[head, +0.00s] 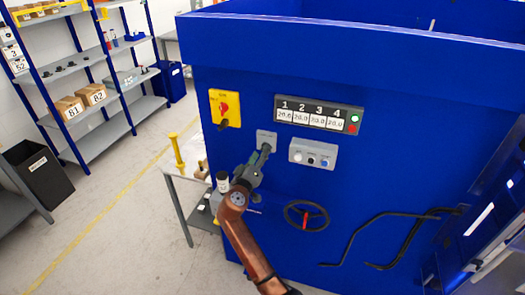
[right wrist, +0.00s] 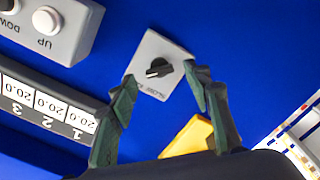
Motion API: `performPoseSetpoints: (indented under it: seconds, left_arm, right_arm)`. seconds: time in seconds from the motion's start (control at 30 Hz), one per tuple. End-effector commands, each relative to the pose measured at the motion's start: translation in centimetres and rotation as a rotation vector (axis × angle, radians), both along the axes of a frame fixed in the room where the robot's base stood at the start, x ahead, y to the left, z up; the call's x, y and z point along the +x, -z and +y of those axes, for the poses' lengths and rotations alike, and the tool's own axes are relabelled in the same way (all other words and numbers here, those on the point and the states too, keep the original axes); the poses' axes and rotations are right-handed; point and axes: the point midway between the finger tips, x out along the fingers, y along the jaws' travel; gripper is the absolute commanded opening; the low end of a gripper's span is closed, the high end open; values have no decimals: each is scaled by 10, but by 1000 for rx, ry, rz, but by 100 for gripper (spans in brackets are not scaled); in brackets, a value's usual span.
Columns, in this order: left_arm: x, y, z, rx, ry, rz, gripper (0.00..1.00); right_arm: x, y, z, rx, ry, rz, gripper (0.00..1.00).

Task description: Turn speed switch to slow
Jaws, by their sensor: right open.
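The speed switch is a black rotary knob (right wrist: 159,67) on a light grey plate (right wrist: 165,48) fixed to the blue machine front. In the right wrist view the picture is turned over, and the plate's lettering reads "SLOW" and a partly hidden word. In the head view the plate (head: 266,136) shows just above my right gripper (head: 264,150), which hides the knob. My right gripper is open in the right wrist view (right wrist: 160,80), with its fingertips either side of the knob's near side and nothing between them. I cannot tell whether they touch the plate. My left gripper is not in view.
A counter panel (head: 319,113), a grey button box (head: 313,154) and a yellow-backed red switch (head: 225,107) sit around the plate. A black handwheel (head: 306,214) and bent black bars (head: 385,237) stick out lower right. Shelves (head: 87,67) stand at the left.

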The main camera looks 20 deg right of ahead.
Motion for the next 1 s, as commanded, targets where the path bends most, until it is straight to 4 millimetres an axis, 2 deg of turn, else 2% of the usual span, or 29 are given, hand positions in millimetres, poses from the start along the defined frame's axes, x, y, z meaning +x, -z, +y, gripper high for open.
performPoseSetpoints:
  seconds: [0.2, 0.47, 1.0]
  left_arm:
    - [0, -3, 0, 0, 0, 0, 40]
    - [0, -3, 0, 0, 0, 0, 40]
    - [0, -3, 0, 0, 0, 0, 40]
  right_arm:
    - [14, 0, -10, 0, 1, 1, 45]
    - [15, 1, -10, 1, 0, 1, 45]
    - [15, 1, -10, 1, 0, 1, 8]
